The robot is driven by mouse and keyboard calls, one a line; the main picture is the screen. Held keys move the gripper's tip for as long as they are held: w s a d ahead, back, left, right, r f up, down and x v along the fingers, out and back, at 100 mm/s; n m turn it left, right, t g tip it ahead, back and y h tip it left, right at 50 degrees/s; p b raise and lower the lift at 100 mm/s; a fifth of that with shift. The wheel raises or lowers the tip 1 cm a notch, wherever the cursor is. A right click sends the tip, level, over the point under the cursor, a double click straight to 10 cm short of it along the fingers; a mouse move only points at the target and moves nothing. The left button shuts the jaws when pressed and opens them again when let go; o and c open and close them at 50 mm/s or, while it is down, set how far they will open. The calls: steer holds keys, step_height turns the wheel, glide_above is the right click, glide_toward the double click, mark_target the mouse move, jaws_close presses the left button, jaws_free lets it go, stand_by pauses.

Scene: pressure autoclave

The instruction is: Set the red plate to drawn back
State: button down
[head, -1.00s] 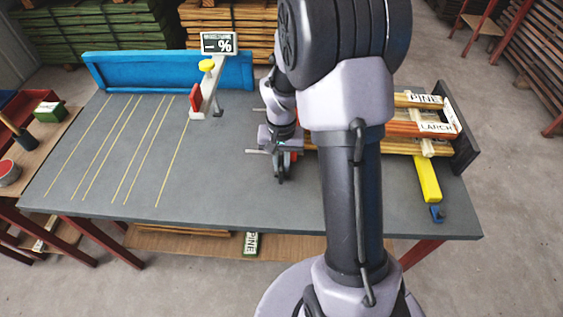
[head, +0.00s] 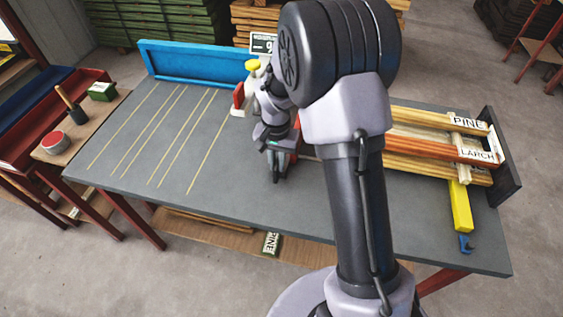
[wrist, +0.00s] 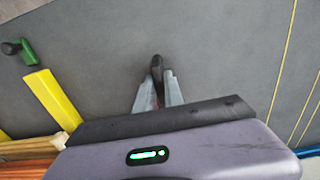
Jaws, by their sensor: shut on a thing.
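A red plate (head: 239,95) stands on the small pale stand (head: 240,112) near the table's back edge, in front of the blue fence. A yellow knob (head: 252,65) sits on the stand's upper part. My gripper (head: 276,178) is low over the grey table, nearer the front than the red plate and apart from it. In the wrist view its fingers (wrist: 157,75) are close together. A little red shows between them, and I cannot tell what that thing is. My arm hides part of the stand.
A blue fence (head: 195,62) runs along the back of the table (head: 150,125), marked with yellow lines. Boards labelled PINE and LARCH (head: 440,140) lie right, beside a black end plate (head: 501,155) and a yellow bar (head: 460,205). The table's left half is clear.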

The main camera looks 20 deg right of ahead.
steer(key=c, duration=1.7)
jaws_free()
steer(key=shift+w+a+r, duration=0.1)
steer(key=shift+w+a, duration=0.05)
steer(key=shift+w, duration=0.05)
steer(key=shift+o, duration=1.3)
steer(key=shift+a, duration=0.15)
step_height(320, 180, up, 17)
steer(key=p, duration=0.6)
steer(key=shift+r+p, duration=0.15)
steer(key=shift+p, duration=0.15)
steer(key=shift+s, duration=0.1)
